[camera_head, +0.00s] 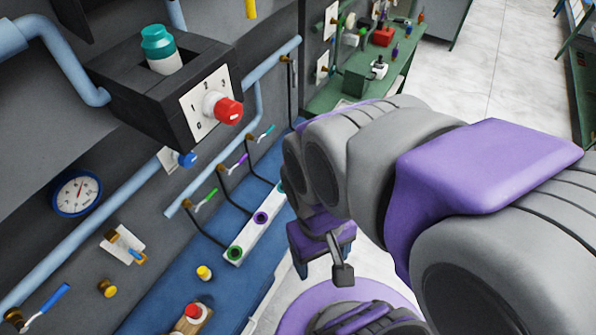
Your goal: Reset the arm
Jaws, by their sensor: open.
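My arm, in grey and purple, reaches from the lower right across the middle of the view and bends downward. My gripper (342,272) hangs at its end, below a purple wrist part. The gripper is open, with one dark grey finger plainly visible; the other finger is not clearly seen. Nothing shows between its fingers. It is in front of the blue bench's right edge, apart from the white strip.
A black box with a red knob (228,111) and a teal-capped bottle (159,48) juts from the wall at upper left. A blue bench (165,290) carries a white strip (249,240) and buttons. A green bench (345,85) stands behind. Open floor (500,70) lies at upper right.

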